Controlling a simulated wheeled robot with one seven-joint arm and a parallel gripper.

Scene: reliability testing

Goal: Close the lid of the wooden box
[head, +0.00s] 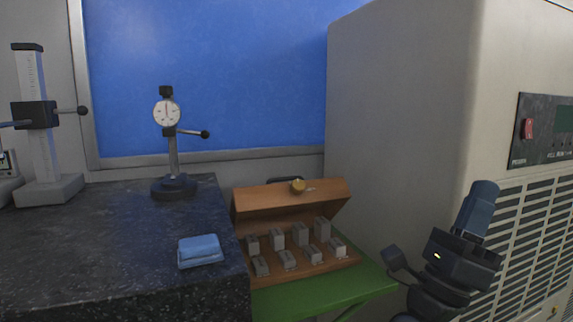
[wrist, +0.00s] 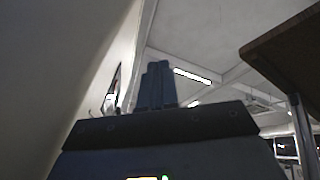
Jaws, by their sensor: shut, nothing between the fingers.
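The wooden box (head: 322,267) stands on a green table (head: 365,283) in the head view. Several grey metal blocks stand in rows in it. Its lid (head: 262,203) is open, raised at the back of the box, with a round brass-coloured knob (head: 297,187) on it. My gripper (head: 485,190) is at the right, apart from the box and pointing upward in front of the large cabinet. In the wrist view its two fingers (wrist: 158,68) are together with nothing between them. The box does not show in the wrist view.
A dark stone slab (head: 110,245) fills the left, close beside the box. It bears a blue block (head: 200,250), a dial gauge stand (head: 172,150) and a height gauge (head: 45,150). A large beige cabinet (head: 400,110) rises at the right, behind my arm.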

